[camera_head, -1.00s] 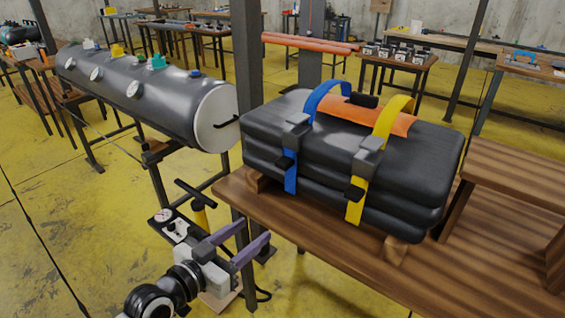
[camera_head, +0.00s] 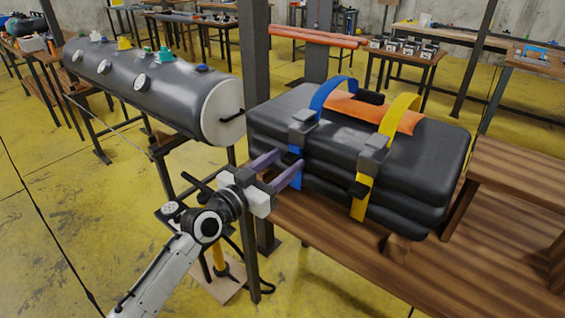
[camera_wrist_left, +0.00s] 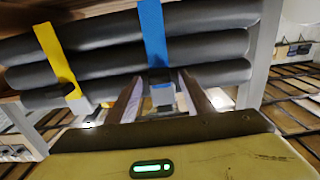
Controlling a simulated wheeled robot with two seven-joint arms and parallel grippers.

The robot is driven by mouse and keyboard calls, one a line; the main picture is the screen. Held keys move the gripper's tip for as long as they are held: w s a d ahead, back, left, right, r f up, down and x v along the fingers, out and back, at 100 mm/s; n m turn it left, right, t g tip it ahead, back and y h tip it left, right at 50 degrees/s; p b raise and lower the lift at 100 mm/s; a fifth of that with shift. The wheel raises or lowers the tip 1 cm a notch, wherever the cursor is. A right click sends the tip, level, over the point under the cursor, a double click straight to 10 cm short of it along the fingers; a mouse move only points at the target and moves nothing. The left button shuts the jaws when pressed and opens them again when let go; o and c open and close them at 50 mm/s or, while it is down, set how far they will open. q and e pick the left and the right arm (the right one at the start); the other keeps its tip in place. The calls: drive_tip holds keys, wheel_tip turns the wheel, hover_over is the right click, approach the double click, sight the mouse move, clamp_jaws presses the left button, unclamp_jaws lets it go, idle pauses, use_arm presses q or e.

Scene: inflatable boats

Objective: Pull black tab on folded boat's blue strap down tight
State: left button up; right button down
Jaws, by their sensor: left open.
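The folded black boat (camera_head: 420,150) lies stacked on the wooden bench (camera_head: 340,255). A blue strap (camera_head: 325,92) runs over it, with a grey buckle (camera_head: 302,124) at its top front edge. The blue strap also shows in the left wrist view (camera_wrist_left: 153,35), with the small black tab (camera_wrist_left: 160,73) on it. My left gripper (camera_head: 289,161) is open at the boat's front face. Its purple fingers stand either side of the blue strap near the tab, as the left wrist view (camera_wrist_left: 160,84) shows. I cannot tell whether they touch it. My right gripper is not in view.
A yellow strap (camera_head: 402,112) with its own buckle and black tab sits right of the blue one. An orange piece (camera_head: 355,106) lies on top of the boat. A dark post (camera_head: 256,100) and a grey cylinder (camera_head: 150,90) stand to the left.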

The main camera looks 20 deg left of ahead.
use_arm(q)
drive_tip(key=shift+c, duration=0.4)
